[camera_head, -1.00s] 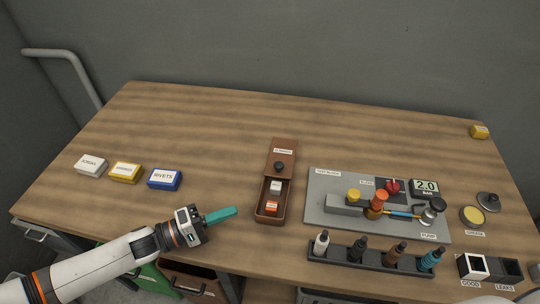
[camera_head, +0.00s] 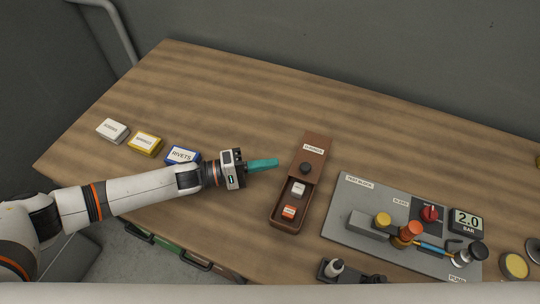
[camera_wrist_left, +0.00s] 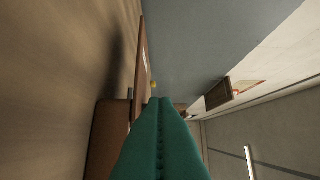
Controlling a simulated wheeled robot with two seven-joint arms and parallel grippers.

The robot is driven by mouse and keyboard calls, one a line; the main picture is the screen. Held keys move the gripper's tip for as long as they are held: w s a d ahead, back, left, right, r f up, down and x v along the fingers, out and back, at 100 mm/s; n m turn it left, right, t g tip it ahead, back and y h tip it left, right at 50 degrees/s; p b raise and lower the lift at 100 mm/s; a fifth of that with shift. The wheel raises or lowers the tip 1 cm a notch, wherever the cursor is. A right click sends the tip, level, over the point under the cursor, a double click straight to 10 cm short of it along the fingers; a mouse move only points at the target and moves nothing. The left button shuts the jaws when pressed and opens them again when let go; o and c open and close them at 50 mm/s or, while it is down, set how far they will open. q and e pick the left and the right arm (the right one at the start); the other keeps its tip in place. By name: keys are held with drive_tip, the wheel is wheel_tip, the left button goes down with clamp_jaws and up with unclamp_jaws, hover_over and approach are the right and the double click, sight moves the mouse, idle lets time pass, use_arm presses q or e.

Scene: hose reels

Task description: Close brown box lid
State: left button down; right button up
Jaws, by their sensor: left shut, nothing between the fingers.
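The brown box (camera_head: 275,221) stands on the table in the middle of the head view. A white block (camera_head: 298,189) and an orange block (camera_head: 289,211) lie inside the open part. My left gripper (camera_head: 276,162) has teal fingers, shut and empty, just left of the lid and knob. In the left wrist view the shut fingers (camera_wrist_left: 160,140) point along the brown box (camera_wrist_left: 105,140). I cannot tell whether they touch it. My right gripper is not in view.
White, yellow and blue RIVETS boxes (camera_head: 182,155) lie to the left, near my left arm. A grey test block plate (camera_head: 345,205) with valves and a gauge stands right of the brown box. The table (camera_head: 230,90) behind is clear.

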sight(295, 164)
use_arm(q)
drive_tip(key=p+x, duration=0.1)
drive_tip(key=x, duration=0.6)
drive_tip(key=shift+d, duration=0.25)
drive_tip(key=shift+p, duration=0.3)
